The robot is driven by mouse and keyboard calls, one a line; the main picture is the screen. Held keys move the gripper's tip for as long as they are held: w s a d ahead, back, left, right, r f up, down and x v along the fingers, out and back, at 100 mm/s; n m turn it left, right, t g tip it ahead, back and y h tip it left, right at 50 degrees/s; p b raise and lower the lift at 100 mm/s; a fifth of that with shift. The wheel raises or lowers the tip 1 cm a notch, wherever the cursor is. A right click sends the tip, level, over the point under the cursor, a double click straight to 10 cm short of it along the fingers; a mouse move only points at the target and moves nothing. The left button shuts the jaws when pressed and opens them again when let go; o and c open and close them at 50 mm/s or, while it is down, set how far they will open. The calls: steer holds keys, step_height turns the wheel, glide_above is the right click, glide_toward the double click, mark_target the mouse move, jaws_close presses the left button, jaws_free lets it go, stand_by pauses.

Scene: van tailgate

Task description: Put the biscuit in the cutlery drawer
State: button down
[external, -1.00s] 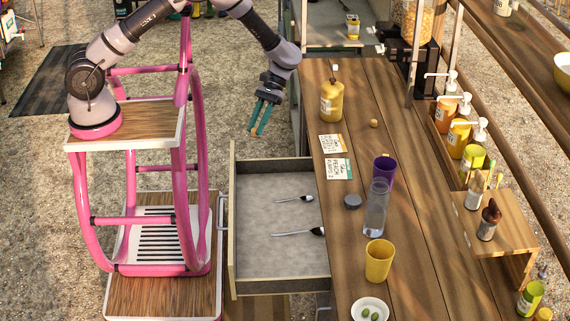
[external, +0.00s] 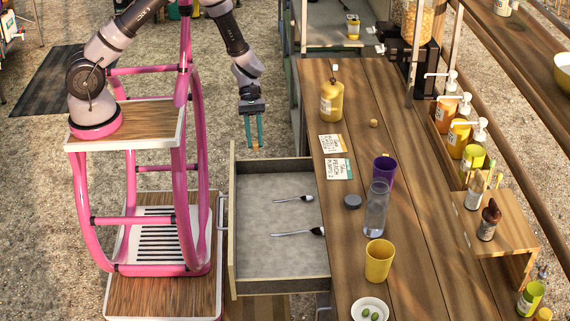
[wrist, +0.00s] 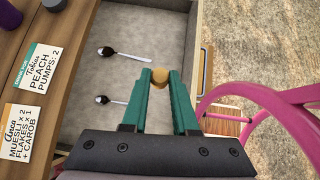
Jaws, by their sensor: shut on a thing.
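My gripper (external: 254,146) is shut on a small round tan biscuit (wrist: 160,77), which shows between the green fingertips in the wrist view. In the external view the gripper points down above the far end of the open cutlery drawer (external: 233,220), and only a bit of the biscuit shows at the fingertips. The drawer is pulled out from the counter. Two spoons lie in it, one farther back (external: 295,199) and one nearer (external: 300,233). The rest of the drawer floor is bare.
The wooden counter (external: 340,270) beside the drawer holds two order cards (external: 335,157), a yellow pump bottle (external: 331,101), a purple cup (external: 384,170), a clear bottle (external: 376,207) and a yellow cup (external: 379,260). My pink frame stands left of the drawer.

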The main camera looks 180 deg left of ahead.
step_height(320, 180, down, 24)
steer(key=shift+r, duration=0.15)
stand_by(0.3)
steer(key=c, duration=0.7)
jaws_free()
steer(key=v, duration=1.2)
